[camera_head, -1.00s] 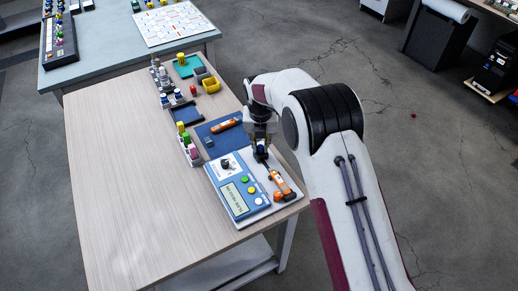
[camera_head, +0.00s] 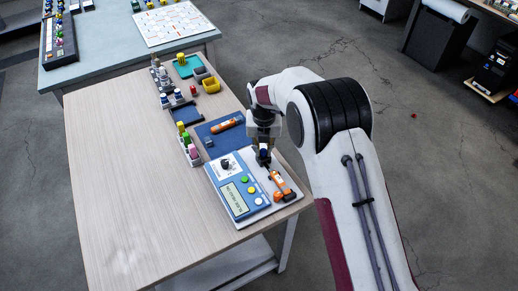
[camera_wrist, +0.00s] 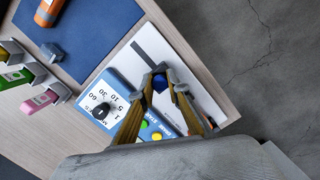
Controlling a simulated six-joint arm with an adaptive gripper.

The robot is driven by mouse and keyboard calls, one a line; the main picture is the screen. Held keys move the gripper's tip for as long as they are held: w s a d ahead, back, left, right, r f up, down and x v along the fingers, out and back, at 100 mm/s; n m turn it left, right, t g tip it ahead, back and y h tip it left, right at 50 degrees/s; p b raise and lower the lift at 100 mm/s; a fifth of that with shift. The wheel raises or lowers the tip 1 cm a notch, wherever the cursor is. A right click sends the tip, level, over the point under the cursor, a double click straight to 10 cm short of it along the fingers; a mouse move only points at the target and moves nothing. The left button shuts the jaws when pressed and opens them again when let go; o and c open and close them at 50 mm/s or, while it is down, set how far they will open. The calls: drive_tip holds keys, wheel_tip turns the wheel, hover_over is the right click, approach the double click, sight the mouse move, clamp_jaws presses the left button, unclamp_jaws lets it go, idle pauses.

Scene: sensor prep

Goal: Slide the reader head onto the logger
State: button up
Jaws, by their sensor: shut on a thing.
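My gripper (camera_head: 263,156) is shut on a small dark-blue piece, which looks like the reader head (camera_wrist: 160,83), between its fingertips in the wrist view. It is over the white base plate (camera_wrist: 187,73), at the far end of an orange logger (camera_head: 281,188). The logger lies on the plate, right of the blue timer box (camera_head: 236,198), with a thin dark part pointing toward my gripper. The held piece looks apart from the logger's orange body; I cannot tell whether it touches the thin part. In the wrist view my fingers mostly hide the logger.
Another orange logger (camera_head: 226,125) lies on a blue mat (camera_wrist: 93,20) beyond the plate. A small blue block (camera_wrist: 52,51) is at the mat's edge. A rack of coloured pieces (camera_head: 187,147) stands left of the mat. The table's left part (camera_head: 125,180) is clear.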

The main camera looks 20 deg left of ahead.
drive_tip(key=shift+s+d, duration=1.35)
drive_tip(key=shift+s, duration=0.05)
idle(1.2)
drive_tip(key=o, duration=0.8)
drive_tip(key=shift+r, duration=0.15)
drive_tip(key=shift+r, duration=3.35)
